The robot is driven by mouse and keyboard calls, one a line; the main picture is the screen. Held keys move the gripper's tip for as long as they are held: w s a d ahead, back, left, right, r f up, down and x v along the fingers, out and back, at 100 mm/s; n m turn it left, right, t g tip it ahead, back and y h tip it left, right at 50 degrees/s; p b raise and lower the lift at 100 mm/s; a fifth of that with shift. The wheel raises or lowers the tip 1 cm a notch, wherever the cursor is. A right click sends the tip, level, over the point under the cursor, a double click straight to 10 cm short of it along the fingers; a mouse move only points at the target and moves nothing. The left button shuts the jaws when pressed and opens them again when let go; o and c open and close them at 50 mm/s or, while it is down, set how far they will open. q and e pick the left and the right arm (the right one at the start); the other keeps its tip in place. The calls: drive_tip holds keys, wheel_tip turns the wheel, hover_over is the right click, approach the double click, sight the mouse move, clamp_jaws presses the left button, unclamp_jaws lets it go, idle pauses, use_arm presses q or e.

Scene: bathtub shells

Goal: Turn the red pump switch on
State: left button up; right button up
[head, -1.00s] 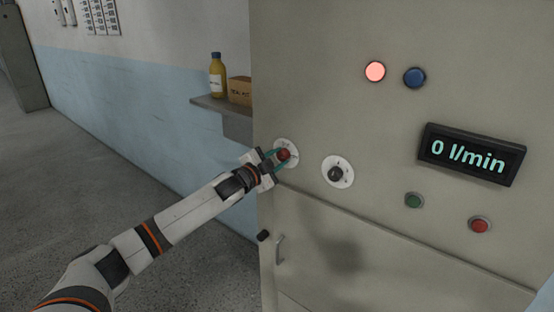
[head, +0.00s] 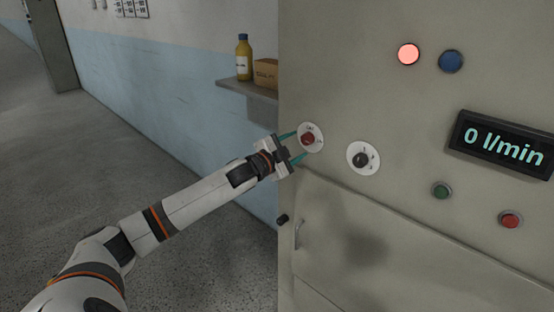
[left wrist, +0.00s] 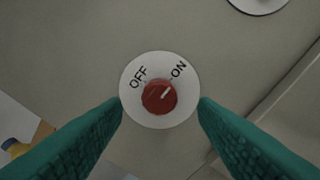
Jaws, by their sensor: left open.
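The red pump switch (head: 308,139) is a round red knob on a white dial plate, on the left side of the panel front. In the left wrist view the red knob (left wrist: 160,97) sits between the fingertips, and its white mark points up and right toward ON. My left gripper (head: 297,147) is open just in front of the dial. Its green fingers (left wrist: 160,110) stand apart on either side of the knob without gripping it. My right gripper is not in view.
A black knob (head: 361,159) on a white dial is to the right. A display (head: 502,145) reads 0 l/min. A lit red lamp (head: 408,54), a blue button (head: 451,61), a green button (head: 441,190) and a red button (head: 510,218) are on the panel. A shelf (head: 246,87) holds a bottle and box.

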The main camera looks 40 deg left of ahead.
use_arm(q)
drive_tip(key=s+b, duration=0.2)
drive_tip(key=s, duration=0.6)
drive_tip(key=shift+s+a+b, duration=0.3)
drive_tip(key=shift+a, duration=0.05)
